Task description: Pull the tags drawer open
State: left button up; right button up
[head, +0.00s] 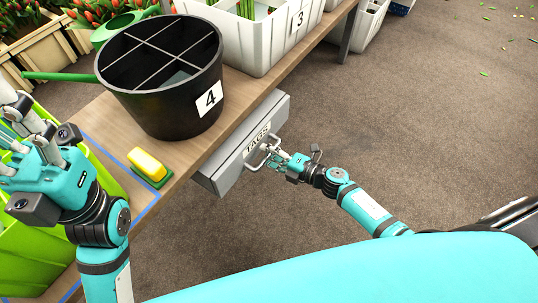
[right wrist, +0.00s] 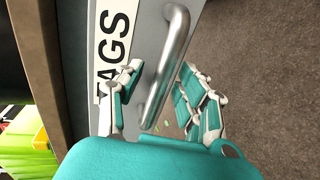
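The grey tags drawer (head: 227,172) sits under the edge of the wooden table, its front labelled TAGS. Its metal bar handle (head: 262,155) sticks out from the front. It also shows large in the right wrist view (right wrist: 170,62). My right gripper (head: 277,160) is at the handle. In the right wrist view its fingers (right wrist: 160,98) are spread on both sides of the bar, with gaps to it, so it is open around the handle. My left gripper (head: 12,135) is raised at the left edge, its fingers apart and nothing seen between them.
On the table (head: 220,133) stand a black divided bucket (head: 150,100) marked 4, a white crate (head: 245,45) marked 3 and a yellow-green sponge (head: 148,166). A green bin (head: 30,240) is at the left. The carpet floor (head: 420,120) in front of the drawer is clear.

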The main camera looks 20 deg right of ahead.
jog(key=shift+w+a, duration=0.1)
grip_shut()
dwell(0.6)
